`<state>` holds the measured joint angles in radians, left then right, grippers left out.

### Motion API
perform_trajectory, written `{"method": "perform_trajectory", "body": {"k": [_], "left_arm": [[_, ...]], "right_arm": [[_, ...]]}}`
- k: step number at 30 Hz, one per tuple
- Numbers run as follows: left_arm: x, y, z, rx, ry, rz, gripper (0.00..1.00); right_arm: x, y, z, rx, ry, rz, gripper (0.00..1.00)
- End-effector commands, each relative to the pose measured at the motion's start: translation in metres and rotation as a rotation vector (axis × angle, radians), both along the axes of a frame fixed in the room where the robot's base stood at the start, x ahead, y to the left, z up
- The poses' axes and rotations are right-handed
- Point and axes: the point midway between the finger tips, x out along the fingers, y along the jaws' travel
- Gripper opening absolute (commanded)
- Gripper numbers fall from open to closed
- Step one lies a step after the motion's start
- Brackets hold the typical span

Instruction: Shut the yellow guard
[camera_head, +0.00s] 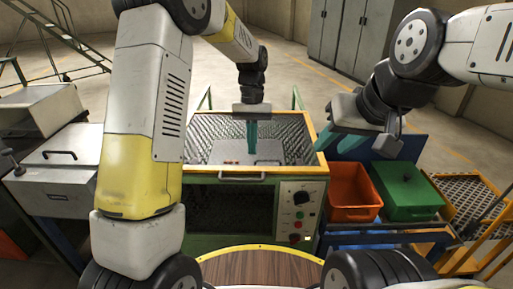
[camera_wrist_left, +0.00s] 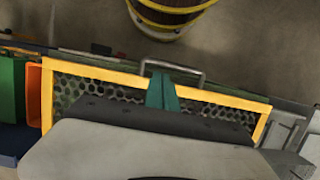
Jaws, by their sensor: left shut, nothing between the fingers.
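The yellow guard (camera_head: 317,146) is a yellow frame with dark mesh on the green machine at the centre. Its grey handle (camera_head: 242,177) is on the near edge. In the left wrist view the guard (camera_wrist_left: 100,72) spans the middle, with its handle (camera_wrist_left: 172,66) at the upper edge. My left gripper (camera_head: 252,137) is shut and empty, over the guard's area. In the wrist view its fingers (camera_wrist_left: 161,82) overlap the frame beside the handle; contact cannot be told. My right gripper (camera_head: 337,142) has its fingers apart, right of the guard, empty.
An orange bin (camera_head: 353,192) and a green lidded bin (camera_head: 407,190) stand right of the machine. A control panel (camera_head: 300,205) is on its front. A grey box (camera_head: 55,185) stands left. A round wooden top (camera_head: 262,268) is in front.

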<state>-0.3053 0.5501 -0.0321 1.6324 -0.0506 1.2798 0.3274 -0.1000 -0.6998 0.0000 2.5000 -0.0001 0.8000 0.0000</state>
Motion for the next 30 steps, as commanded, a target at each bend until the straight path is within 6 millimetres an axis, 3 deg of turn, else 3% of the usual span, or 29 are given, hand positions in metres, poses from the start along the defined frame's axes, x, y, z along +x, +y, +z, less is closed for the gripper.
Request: {"method": "perform_trajectory", "body": {"k": [4, 9, 13, 30], "left_arm": [[0.0, -0.001, 0.012, 0.0, -0.001, -0.001, 0.0], [0.016, -0.027, 0.009, 0.002, 0.01, -0.003, 0.0], [0.015, -0.029, 0.003, 0.004, 0.012, -0.001, 0.0], [-0.011, -0.028, -0.08, 0.003, 0.012, -0.002, 0.0]], "right_arm": [[0.0, 0.0, 0.0, 0.0, 0.0, 0.0, 0.36], [0.0, 0.0, 0.0, 0.0, 0.0, 0.0, 0.36], [0.0, 0.0, 0.0, 0.0, 0.0, 0.0, 0.36], [0.0, 0.0, 0.0, 0.0, 0.0, 0.0, 0.36]]}}
